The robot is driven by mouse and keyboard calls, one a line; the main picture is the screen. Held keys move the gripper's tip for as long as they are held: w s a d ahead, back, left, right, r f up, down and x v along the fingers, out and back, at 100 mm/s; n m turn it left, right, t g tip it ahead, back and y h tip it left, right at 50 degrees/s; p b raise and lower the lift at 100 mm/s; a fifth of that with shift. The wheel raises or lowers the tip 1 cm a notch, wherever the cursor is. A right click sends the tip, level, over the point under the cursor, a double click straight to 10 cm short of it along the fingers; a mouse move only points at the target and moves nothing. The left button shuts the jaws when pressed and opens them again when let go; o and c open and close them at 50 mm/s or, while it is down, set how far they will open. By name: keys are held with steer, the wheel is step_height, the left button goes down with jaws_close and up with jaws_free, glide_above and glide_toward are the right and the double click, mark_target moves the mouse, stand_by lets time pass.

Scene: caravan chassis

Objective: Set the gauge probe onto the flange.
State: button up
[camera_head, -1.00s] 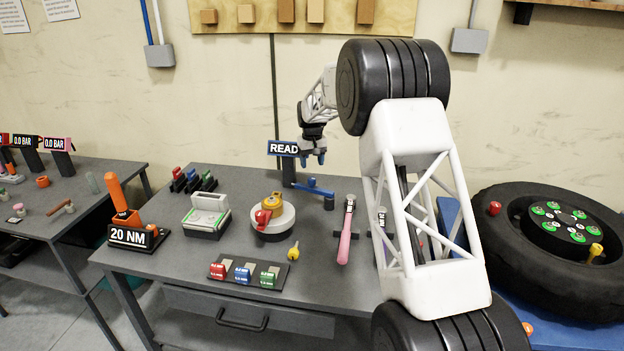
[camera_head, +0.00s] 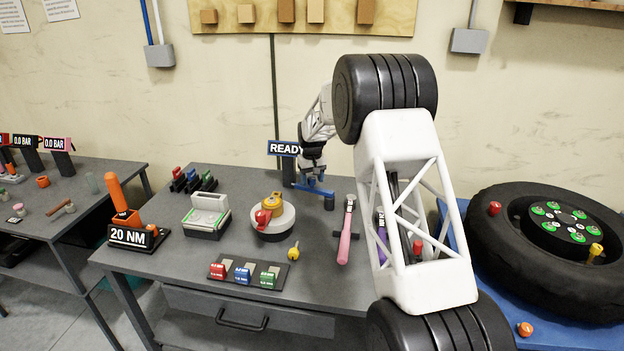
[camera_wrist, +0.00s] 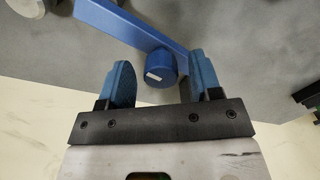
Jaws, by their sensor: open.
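A blue swing arm (camera_head: 312,188) stands by the READY sign (camera_head: 284,148) at the back of the bench; I take it for the gauge probe. In the wrist view its blue bar (camera_wrist: 120,22) runs from the upper left to a round blue knob (camera_wrist: 160,70) with a white mark. My gripper (camera_head: 312,178) is over this arm. In the wrist view its blue fingers (camera_wrist: 160,62) are open, one on each side of the knob, without visible grip. A round pale drum (camera_head: 273,225) with yellow and red parts stands left; whether it is the flange I cannot tell.
A pink-handled hammer (camera_head: 346,235), a yellow key-like piece (camera_head: 293,251) and a tray of coloured blocks (camera_head: 247,273) lie in front. A grey device (camera_head: 207,215) and a 20 NM stand (camera_head: 130,236) are left. A large tyre (camera_head: 500,235) lies right.

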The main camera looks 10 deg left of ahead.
jaws_close()
steer(key=shift+s+n, duration=0.2)
steer(key=shift+n, duration=0.1)
steer(key=s+d+n, duration=0.2)
steer(key=s+n, duration=0.4)
steer(key=n, duration=0.5)
steer(key=shift+s+n, duration=0.3)
steer(key=shift+s, duration=0.05)
stand_by(0.6)
jaws_free()
